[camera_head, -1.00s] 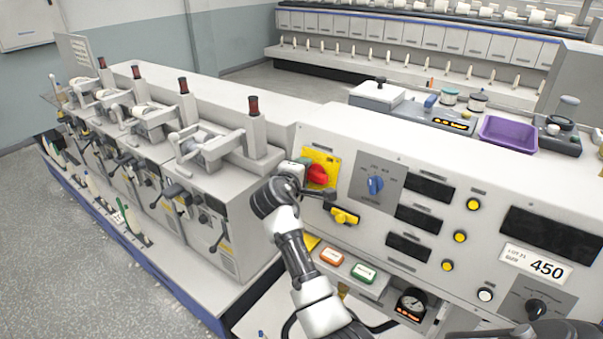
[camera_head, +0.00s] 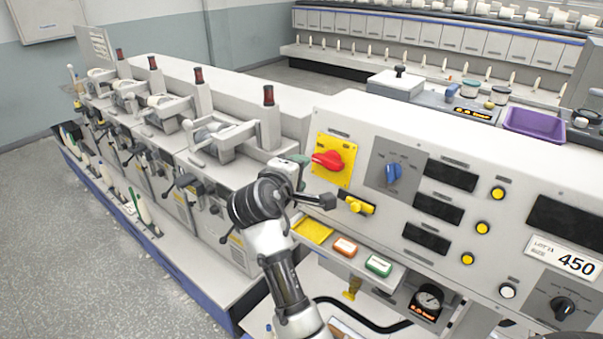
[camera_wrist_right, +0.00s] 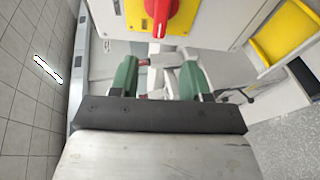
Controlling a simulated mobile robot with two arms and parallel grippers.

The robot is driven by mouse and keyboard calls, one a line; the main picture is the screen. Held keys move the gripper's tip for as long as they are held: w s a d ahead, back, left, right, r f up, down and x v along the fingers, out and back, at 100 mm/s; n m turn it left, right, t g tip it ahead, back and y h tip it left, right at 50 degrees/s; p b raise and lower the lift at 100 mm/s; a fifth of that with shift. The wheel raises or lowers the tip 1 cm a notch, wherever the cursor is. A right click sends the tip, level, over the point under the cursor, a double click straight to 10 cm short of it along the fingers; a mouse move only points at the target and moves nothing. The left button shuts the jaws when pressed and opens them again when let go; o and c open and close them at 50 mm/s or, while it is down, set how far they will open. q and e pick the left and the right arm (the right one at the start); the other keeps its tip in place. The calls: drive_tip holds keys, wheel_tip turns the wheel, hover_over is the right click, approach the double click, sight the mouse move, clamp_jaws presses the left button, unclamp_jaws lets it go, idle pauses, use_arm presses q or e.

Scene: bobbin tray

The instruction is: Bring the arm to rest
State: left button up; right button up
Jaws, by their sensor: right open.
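My right gripper (camera_head: 298,164) is in front of the machine's control panel, just left of the red rotary knob (camera_head: 328,160) on its yellow plate. In the right wrist view its two green fingers (camera_wrist_right: 159,80) stand apart with nothing held between them. The red knob (camera_wrist_right: 160,14) shows there at the top edge, beyond the fingers and apart from them. My right arm reaches up from the bottom of the head view. My left gripper is not in view.
A blue knob (camera_head: 393,174) and a yellow handle (camera_head: 357,205) sit close by on the panel. Below are a yellow tray (camera_head: 313,230), an orange button (camera_head: 345,247) and a green button (camera_head: 378,265). Spindle units with levers (camera_head: 187,184) stand left of the arm. Floor is open at far left.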

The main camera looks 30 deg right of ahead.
idle(0.4)
drive_tip(key=s+a+f+n+y+b, duration=0.1)
drive_tip(key=a+f+n+y+b, duration=0.2)
drive_tip(key=f, duration=1.6)
drive_tip(key=a+f+n+y+b, duration=0.1)
drive_tip(key=a+f+y, duration=0.3)
drive_tip(key=f, duration=1.5)
drive_tip(key=s+a+f+m+g+y+b, duration=0.1)
drive_tip(key=s+f+g+y, duration=0.1)
drive_tip(key=s+f, duration=0.65)
drive_tip(key=s+f+m+g+y+b, duration=0.15)
drive_tip(key=s+f, duration=0.45)
drive_tip(key=f, duration=0.6)
drive_tip(key=s+d+f+m+g+b, duration=0.1)
drive_tip(key=s+f+m, duration=0.1)
drive_tip(key=s+f, duration=0.4)
drive_tip(key=s+d+f+m+g+y+b, duration=0.1)
drive_tip(key=s+f, duration=0.5)
drive_tip(key=s, duration=1)
drive_tip(key=s+d+f+m+g+b, duration=0.1)
drive_tip(key=s+f, duration=0.5)
drive_tip(key=s, duration=0.6)
drive_tip(key=shift+d+m+g+y+b, duration=0.3)
drive_tip(key=shift+m+g+y+b, duration=0.05)
drive_tip(key=shift+m+g, duration=0.55)
drive_tip(key=shift+c, duration=0.2)
drive_tip(key=shift+c, duration=0.2)
